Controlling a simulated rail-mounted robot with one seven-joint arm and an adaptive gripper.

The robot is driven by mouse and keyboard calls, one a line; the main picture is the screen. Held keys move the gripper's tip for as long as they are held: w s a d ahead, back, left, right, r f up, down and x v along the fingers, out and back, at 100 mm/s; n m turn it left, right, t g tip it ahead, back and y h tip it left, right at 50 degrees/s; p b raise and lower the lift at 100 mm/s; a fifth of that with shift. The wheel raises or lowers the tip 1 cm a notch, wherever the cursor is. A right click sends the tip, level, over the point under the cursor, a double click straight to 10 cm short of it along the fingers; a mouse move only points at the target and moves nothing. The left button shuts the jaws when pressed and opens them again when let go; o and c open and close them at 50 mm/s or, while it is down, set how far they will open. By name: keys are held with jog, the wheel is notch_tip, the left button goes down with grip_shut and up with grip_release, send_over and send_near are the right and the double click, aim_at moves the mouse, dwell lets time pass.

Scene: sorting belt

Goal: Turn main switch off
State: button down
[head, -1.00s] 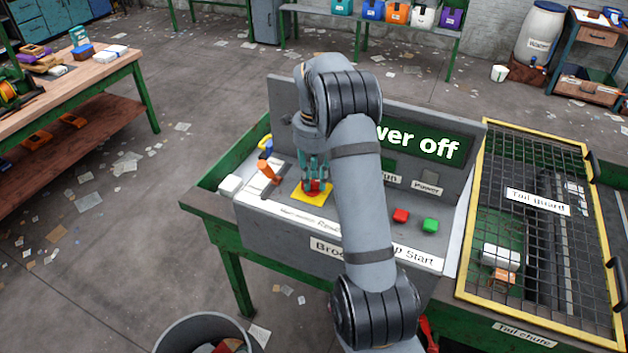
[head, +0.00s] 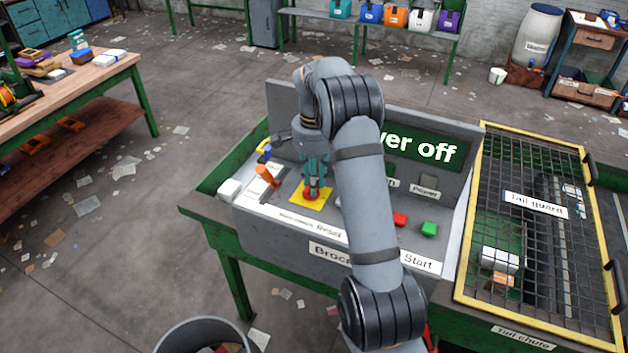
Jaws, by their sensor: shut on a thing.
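The knob's exact angle is hard to tell. The green display (head: 430,149) behind shows "...ver off", its left part hidden by my arm.
An orange handle (head: 267,176) and a white block (head: 229,189) are left of the plate. Red (head: 399,220) and green (head: 429,229) buttons are to the right. A yellow-framed tail guard (head: 535,205) stands beside the console. A bin (head: 205,330) is in front.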

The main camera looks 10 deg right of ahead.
jog(key=shift+w+n, duration=0.1)
jog(key=shift+n, duration=0.9)
jog(key=c, duration=1.5)
grip_release()
jog(key=shift+r, duration=0.1)
notch_tip(320, 180, up, 12)
jog(key=shift+f, duration=0.1)
notch_tip(320, 180, down, 12)
